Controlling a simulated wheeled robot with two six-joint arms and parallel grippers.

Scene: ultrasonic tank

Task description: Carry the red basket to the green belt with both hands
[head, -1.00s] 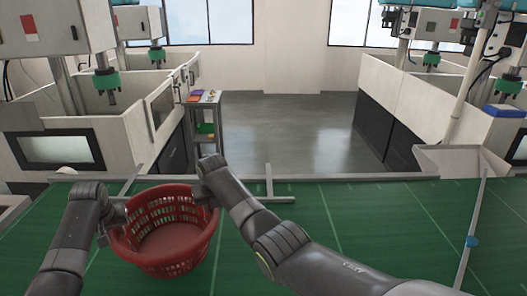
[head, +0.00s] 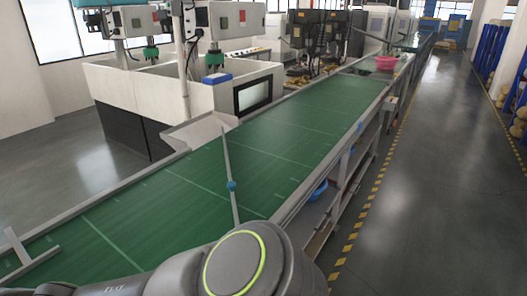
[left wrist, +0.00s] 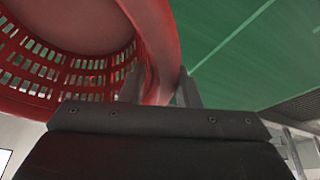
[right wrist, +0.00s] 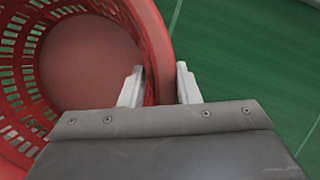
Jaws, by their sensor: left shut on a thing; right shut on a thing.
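The red basket (left wrist: 150,25) with slotted walls shows in the left wrist view and again in the right wrist view (right wrist: 90,60), where its inside looks empty. My left gripper (left wrist: 160,85) is shut on its rim, one finger on each side of the wall. My right gripper (right wrist: 160,86) is shut on the rim in the same way. The green belt (head: 270,145) runs away to the upper right in the head view. The held basket and both grippers are outside the head view. I cannot tell whether the basket touches the belt.
A thin rod with a blue knob (head: 231,185) crosses the belt, and a metal T-shaped bar (head: 30,250) lies at its left. A pinkish-red basket (head: 387,63) stands far along. A white tank (head: 130,85) is behind. The belt's middle is largely clear.

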